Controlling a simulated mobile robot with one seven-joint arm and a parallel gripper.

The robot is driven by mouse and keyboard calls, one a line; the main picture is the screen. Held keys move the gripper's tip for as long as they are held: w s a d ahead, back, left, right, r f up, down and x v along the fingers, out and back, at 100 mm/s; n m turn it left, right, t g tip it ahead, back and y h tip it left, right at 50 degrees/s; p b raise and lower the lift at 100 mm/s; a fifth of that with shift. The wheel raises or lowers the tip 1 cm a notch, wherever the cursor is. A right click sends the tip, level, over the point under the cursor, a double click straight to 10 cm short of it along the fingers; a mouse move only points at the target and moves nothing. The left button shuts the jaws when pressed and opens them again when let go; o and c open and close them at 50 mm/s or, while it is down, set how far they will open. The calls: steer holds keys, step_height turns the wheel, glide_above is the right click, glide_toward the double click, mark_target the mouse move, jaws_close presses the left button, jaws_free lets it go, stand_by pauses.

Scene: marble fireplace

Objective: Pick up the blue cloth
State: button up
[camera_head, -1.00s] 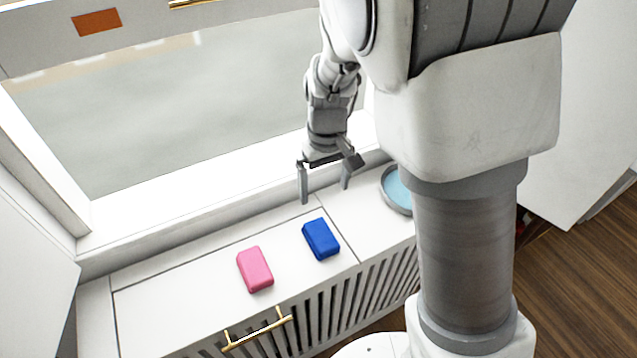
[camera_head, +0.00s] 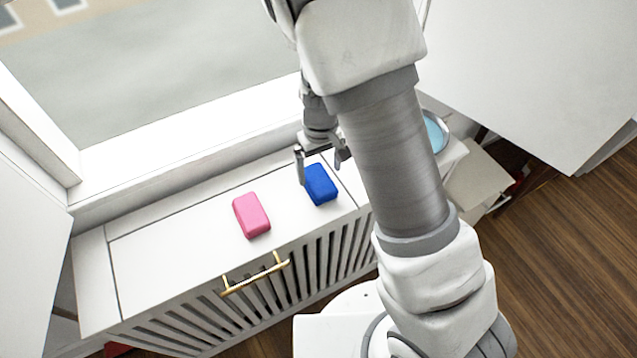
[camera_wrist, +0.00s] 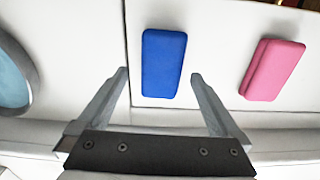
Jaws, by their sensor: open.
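The blue cloth (camera_head: 320,184) is a small folded block lying on the white cabinet top (camera_head: 180,245) below the window. My gripper (camera_head: 320,175) is open and empty, just behind and above the cloth. In the wrist view the blue cloth (camera_wrist: 163,62) lies ahead of the open fingers (camera_wrist: 160,76), roughly centred between them, with its lower end near the level of the fingertips. I cannot tell the exact height of the fingers above the top.
A pink block (camera_head: 251,215) lies to the left of the cloth; it shows at right in the wrist view (camera_wrist: 272,69). A round blue-grey dish (camera_head: 434,132) stands at the right, partly hidden by my arm. A gold handle (camera_head: 255,273) is on the cabinet's front edge.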

mark_target(318, 179)
step_height(318, 179, down, 4)
steer(key=shift+a+f+b, duration=0.15)
steer(key=shift+b, duration=0.3)
steer(key=c, duration=1.2)
step_height(318, 179, up, 5)
steer(key=shift+f+p, duration=0.1)
steer(key=shift+p, duration=0.65)
steer(key=s+d+r, duration=0.1)
steer(key=d+r, duration=0.1)
steer(key=d, duration=0.1)
steer(key=s+d+r, duration=0.1)
steer(key=d+r, duration=0.1)
steer(key=d, duration=0.2)
steer(key=s+d+r, duration=0.1)
steer(key=d+r, duration=0.1)
steer(key=d, duration=0.2)
steer(key=shift+s+d+r+p, duration=0.1)
steer(key=shift+r+p, duration=0.05)
steer(key=shift+p, duration=0.15)
